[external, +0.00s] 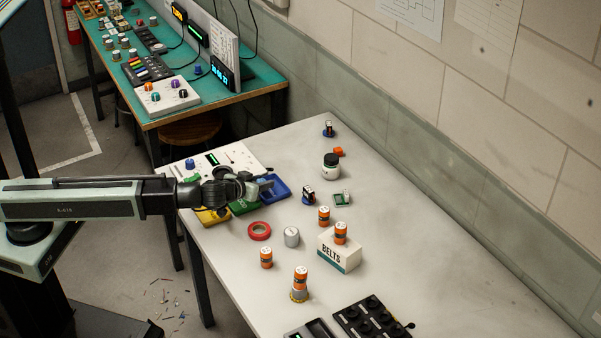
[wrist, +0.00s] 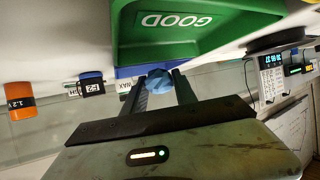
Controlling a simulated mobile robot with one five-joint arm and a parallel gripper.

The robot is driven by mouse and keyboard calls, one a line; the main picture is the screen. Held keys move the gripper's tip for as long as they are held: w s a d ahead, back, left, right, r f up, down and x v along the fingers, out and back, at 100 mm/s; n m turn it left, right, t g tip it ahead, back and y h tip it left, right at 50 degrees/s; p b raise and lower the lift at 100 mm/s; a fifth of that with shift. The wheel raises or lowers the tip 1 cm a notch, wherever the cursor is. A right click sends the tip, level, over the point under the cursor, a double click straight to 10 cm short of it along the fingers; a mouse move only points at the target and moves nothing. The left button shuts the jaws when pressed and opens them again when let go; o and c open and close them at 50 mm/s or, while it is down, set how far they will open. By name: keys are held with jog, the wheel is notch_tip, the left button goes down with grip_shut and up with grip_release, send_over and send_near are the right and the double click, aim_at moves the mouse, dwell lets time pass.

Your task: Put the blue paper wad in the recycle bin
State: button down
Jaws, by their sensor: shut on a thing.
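My gripper (external: 262,183) is above the small bins at the left end of the white bench. In the wrist view my gripper (wrist: 158,84) is shut on the blue paper wad (wrist: 158,78), a small crumpled light-blue lump between its fingertips. The arm largely hides the wad in the external view. A green bin (external: 243,207) marked GOOD lies close to the gripper and fills the top of the wrist view (wrist: 190,52). A blue bin (external: 281,186) is to its right and a yellow bin (external: 212,217) to its left. I see no bin legibly marked recycle.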

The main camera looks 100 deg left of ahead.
jog(key=shift+f+b, duration=0.2)
jog(key=shift+b, duration=0.1)
jog(key=c, duration=1)
grip_release()
jog(key=shift+r, duration=0.1)
jog(key=shift+r, duration=0.1)
jog(key=shift+p+v, duration=3)
jog(key=shift+v, duration=3.1)
jog(key=shift+r, duration=0.1)
